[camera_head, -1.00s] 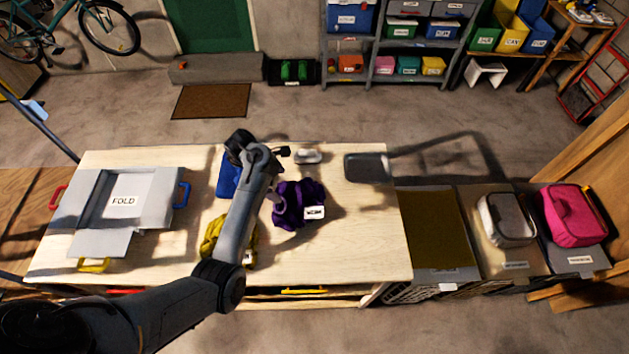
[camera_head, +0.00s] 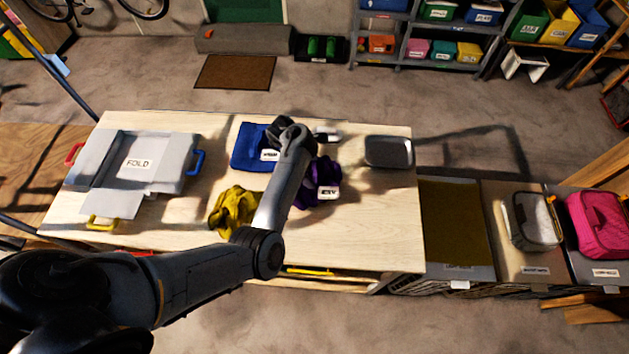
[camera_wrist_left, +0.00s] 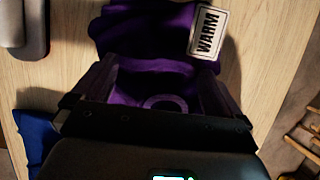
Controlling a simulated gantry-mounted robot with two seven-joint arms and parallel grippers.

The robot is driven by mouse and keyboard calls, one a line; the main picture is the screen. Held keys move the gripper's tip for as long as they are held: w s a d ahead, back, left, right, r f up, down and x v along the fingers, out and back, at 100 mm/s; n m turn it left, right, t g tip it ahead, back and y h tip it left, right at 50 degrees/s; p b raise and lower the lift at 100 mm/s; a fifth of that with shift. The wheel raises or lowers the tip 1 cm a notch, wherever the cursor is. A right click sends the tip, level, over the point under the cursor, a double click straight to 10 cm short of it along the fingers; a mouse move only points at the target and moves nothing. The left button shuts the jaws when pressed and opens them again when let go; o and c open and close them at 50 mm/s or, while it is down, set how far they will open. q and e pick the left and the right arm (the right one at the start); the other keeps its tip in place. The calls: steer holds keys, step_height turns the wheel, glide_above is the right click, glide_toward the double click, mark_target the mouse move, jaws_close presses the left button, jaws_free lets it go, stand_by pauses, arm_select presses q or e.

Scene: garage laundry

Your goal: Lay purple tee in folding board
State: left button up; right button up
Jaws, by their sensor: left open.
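The purple tee (camera_head: 325,174) lies crumpled on the table, right of centre in the head view, with a white label. In the left wrist view the purple tee (camera_wrist_left: 150,45) fills the space ahead of and between my fingers, and its label reads WARM. My left gripper (camera_wrist_left: 160,82) is open, with one finger on each side of the purple cloth; I cannot tell whether they touch it. The grey folding board (camera_head: 180,160), marked FOLD, lies at the table's left. My right gripper is out of view.
A yellow cloth (camera_head: 234,209) and a blue cloth (camera_head: 250,146) lie left of the tee. A grey tray (camera_head: 389,152) sits at the table's right end, and a small pale object (camera_head: 327,134) is at the back. Bare wood separates the board from the cloths.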

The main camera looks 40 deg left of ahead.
arm_select(q)
steer(key=shift+x, duration=1.05)
steer(key=c, duration=1.6)
steer(key=shift+r, duration=0.1)
steer(key=shift+c, duration=0.2)
